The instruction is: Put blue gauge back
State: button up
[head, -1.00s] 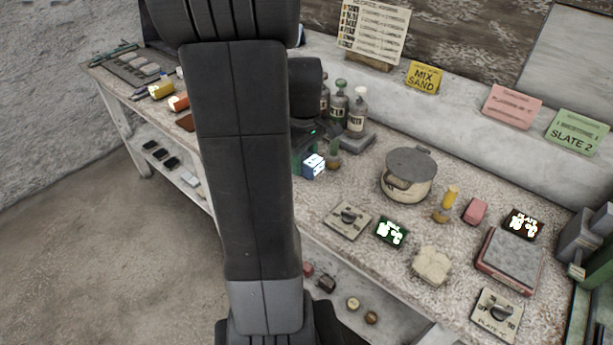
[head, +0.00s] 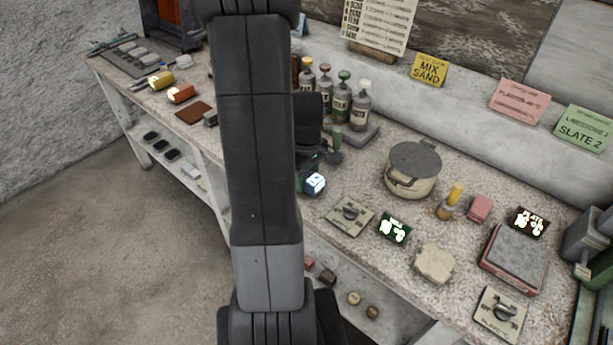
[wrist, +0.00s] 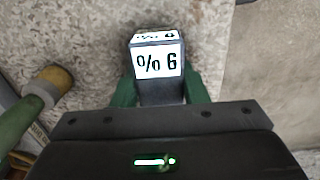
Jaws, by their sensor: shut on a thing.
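The blue gauge (head: 315,184) is a small block with a lit white display, held at the front part of the workbench, left of the dial plate. In the wrist view the gauge (wrist: 158,66) shows "% 6" on its face, upright between two green fingers. My gripper (wrist: 158,92) is shut on it. In the head view my gripper (head: 308,181) is mostly hidden behind my arm. I cannot tell whether the gauge touches the bench.
Stoppered bottles (head: 343,100) stand behind the gripper. A dial plate (head: 350,215), a green-framed display (head: 394,229) and a lidded pot (head: 413,170) lie to the right. In the wrist view a green and tan object (wrist: 45,87) is close on the left.

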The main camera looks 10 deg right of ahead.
aim_at(307, 174)
jog(key=shift+f, duration=0.2)
jog(key=o, duration=0.9)
jog(key=shift+r, duration=0.1)
notch_tip(307, 174, up, 12)
jog(key=shift+r, duration=0.15)
